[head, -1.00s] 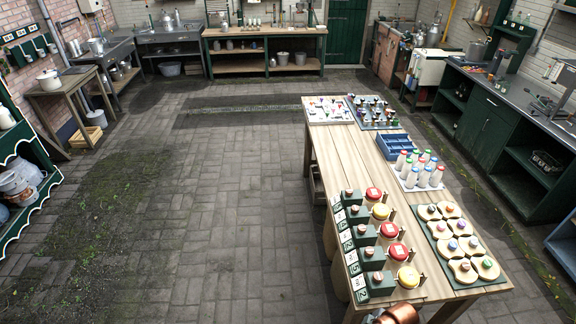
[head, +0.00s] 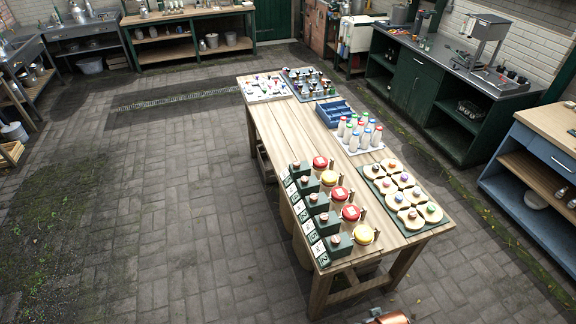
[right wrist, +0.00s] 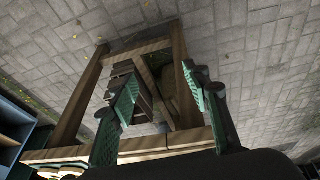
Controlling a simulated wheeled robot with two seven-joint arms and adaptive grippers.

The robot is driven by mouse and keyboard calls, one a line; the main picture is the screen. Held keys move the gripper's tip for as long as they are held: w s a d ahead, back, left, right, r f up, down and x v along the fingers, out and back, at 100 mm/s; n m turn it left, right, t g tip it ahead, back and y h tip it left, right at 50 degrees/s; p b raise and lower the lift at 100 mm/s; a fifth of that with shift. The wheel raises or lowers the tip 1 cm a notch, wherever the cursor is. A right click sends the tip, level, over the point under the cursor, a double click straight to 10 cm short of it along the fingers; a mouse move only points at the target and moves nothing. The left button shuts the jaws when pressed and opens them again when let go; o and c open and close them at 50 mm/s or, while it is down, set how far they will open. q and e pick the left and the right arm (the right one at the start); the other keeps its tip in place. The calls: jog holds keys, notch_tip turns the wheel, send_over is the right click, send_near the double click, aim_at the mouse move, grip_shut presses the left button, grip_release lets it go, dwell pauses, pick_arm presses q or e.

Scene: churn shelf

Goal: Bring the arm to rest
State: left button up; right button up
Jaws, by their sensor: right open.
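My right gripper (right wrist: 160,88) shows in the right wrist view, its two green ribbed fingers spread apart with nothing between them. Beyond the fingers are the wooden legs and frame of the work table (right wrist: 86,95), with paving behind. The gripper appears clear of the table; the exact distance is hard to tell. In the head view the same table (head: 292,128) stands right of centre. My left gripper is in neither view. Only a copper-coloured part (head: 390,318) shows at the bottom edge of the head view, mostly cut off.
The table carries green numbered blocks with red and yellow lids, white bottles (head: 360,133), a blue crate (head: 334,113) and a green board (head: 408,196) of round pieces. A blue cabinet (head: 530,180) stands at right. Paved floor (head: 170,200) left of the table is clear.

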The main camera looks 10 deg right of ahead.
jog(key=s+a+f+g+b, duration=0.1)
jog(key=s+f+b, duration=0.15)
jog(key=f, duration=1.45)
jog(key=s+f+b, duration=0.2)
jog(key=s+f, duration=0.1)
jog(key=f, duration=1.4)
pick_arm(q)
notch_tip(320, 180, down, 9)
jog(key=b, duration=0.4)
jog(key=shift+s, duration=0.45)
pick_arm(e)
jog(key=s+f+n+g, duration=0.1)
jog(key=s+f, duration=1.6)
jog(key=shift+s+a+f+g+y, duration=0.15)
jog(key=shift+g+y, duration=0.15)
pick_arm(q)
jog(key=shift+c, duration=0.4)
pick_arm(e)
jog(key=shift+c, duration=0.4)
